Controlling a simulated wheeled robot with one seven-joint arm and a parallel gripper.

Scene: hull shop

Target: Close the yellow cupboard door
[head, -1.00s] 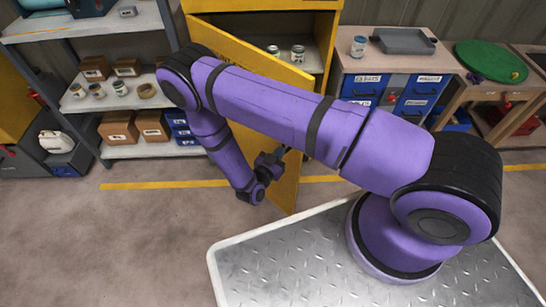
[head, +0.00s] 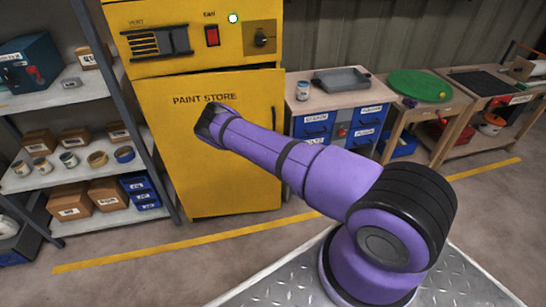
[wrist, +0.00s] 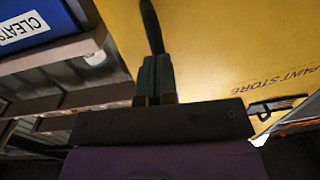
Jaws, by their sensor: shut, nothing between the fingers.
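The yellow cupboard (head: 190,40) stands behind my arm in the head view. Its yellow door (head: 225,185), marked PAINT STORE, covers the opening and looks shut or nearly so; a thin dark line runs along its top edge. The dark door handle (head: 273,118) is on the door's right side; the handle also shows at the right of the wrist view (wrist: 275,106). My gripper (wrist: 150,20) is shut and empty in the wrist view, with the door's yellow face beside and behind it. Whether its fingers touch the door cannot be told. My arm hides the gripper in the head view.
A grey shelf unit (head: 75,83) with cans and boxes stands close to the left. A drawer bench (head: 340,112) with a can (head: 302,90) and a grey tray (head: 342,80) is on the right. A workbench with a green disc (head: 420,85) stands further right. Floor in front is clear.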

